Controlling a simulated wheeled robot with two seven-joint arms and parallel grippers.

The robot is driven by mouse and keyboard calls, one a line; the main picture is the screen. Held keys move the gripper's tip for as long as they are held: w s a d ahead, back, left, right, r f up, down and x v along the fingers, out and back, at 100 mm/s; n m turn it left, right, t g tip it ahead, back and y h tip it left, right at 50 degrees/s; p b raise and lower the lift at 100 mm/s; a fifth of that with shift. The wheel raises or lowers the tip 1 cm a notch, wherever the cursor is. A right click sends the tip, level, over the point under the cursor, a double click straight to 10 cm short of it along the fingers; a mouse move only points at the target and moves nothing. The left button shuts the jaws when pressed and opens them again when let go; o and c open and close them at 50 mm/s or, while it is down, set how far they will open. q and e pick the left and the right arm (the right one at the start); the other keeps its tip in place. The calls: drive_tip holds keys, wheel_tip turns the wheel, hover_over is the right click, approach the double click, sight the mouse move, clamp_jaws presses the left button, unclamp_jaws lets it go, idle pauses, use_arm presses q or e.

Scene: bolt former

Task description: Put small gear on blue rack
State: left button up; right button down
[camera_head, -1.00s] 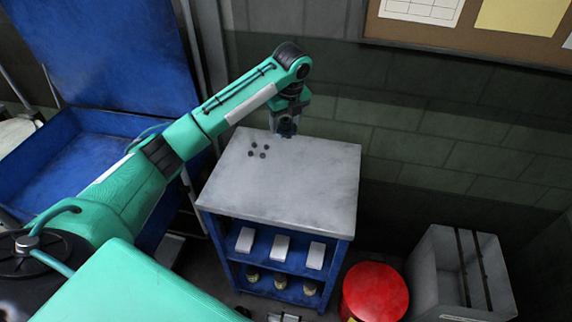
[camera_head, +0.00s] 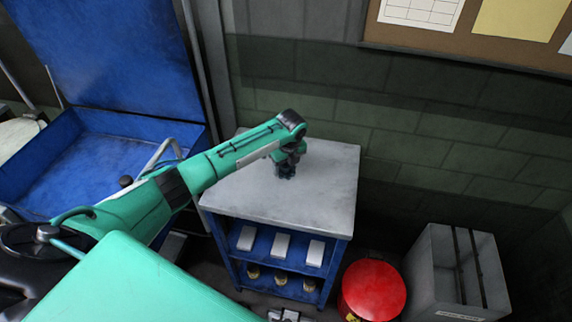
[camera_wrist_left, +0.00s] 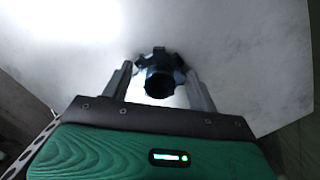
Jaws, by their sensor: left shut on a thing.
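The small gear (camera_wrist_left: 160,75) is a dark toothed piece with a round hub, between the two fingers of my left gripper (camera_wrist_left: 160,82) in the left wrist view. The gripper is shut on it. In the head view, my left gripper (camera_head: 286,172) points down over the middle of the grey top of the blue rack (camera_head: 325,190). The gear is too small and dark to make out apart from the gripper there. I cannot tell whether it touches the top. My right gripper is not in view.
The rack's lower shelves hold white boxes (camera_head: 280,244) and several small yellowish pieces (camera_head: 281,278). A red drum (camera_head: 373,288) and a grey bin (camera_head: 430,270) stand to the right. The right part of the top is clear. A brick wall is behind.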

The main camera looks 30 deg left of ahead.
sight(289, 173)
use_arm(q)
drive_tip(key=shift+f, duration=0.1)
drive_tip(key=o, duration=1.3)
drive_tip(key=shift+f, duration=0.15)
drive_tip(key=r, duration=0.4)
drive_tip(key=d+r+b, duration=0.1)
drive_tip(key=r, duration=0.3)
drive_tip(key=s+r+b, duration=0.1)
drive_tip(key=r, duration=0.3)
drive_tip(key=shift+d+r, duration=0.1)
drive_tip(key=shift+d, duration=0.2)
